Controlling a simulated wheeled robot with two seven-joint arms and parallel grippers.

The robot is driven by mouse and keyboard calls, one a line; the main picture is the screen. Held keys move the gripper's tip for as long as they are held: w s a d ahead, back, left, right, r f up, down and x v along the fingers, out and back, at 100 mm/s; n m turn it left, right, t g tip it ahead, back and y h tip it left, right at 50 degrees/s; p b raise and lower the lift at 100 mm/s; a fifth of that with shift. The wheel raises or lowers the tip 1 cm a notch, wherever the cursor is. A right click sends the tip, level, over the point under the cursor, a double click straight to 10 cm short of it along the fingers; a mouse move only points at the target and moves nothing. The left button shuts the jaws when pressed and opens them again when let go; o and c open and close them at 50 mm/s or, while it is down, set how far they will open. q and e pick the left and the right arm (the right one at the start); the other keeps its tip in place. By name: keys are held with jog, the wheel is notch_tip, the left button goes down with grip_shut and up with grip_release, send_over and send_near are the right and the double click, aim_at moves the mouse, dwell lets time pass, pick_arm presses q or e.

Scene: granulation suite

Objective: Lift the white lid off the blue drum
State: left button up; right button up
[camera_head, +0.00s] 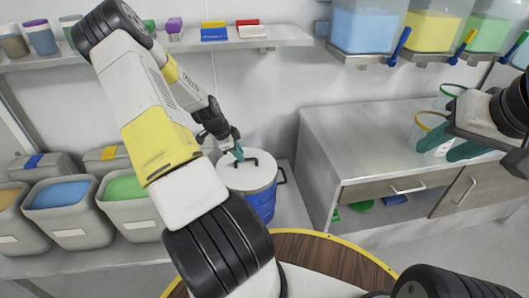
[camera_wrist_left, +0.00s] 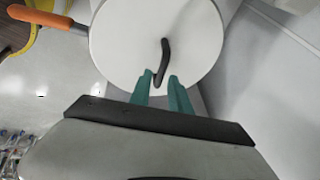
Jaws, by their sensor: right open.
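The white lid (camera_head: 235,176) sits on the blue drum (camera_head: 262,205) in the head view, left of the steel counter. The lid also fills the top of the left wrist view (camera_wrist_left: 125,45), with its black bar handle (camera_wrist_left: 164,55) across the middle. My left gripper (camera_head: 238,153) is over the lid by the handle. In the wrist view its two teal fingers (camera_wrist_left: 160,76) are apart, with the handle's near end between their tips. Contact cannot be told. My right gripper (camera_head: 448,145) is open over the counter at the right.
The steel counter (camera_head: 370,140) stands right of the drum, with green- and yellow-rimmed clear containers (camera_head: 425,138) near my right gripper. Grey bins (camera_head: 65,215) line the left. A shelf (camera_head: 150,52) and hoppers (camera_head: 365,25) are above. An orange handle (camera_wrist_left: 48,19) shows in the wrist view.

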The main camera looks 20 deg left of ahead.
aim_at(246, 164)
pick_arm(q)
jog(key=x, duration=0.5)
jog(key=shift+w+f, duration=0.25)
jog(key=shift+f, duration=0.05)
grip_shut()
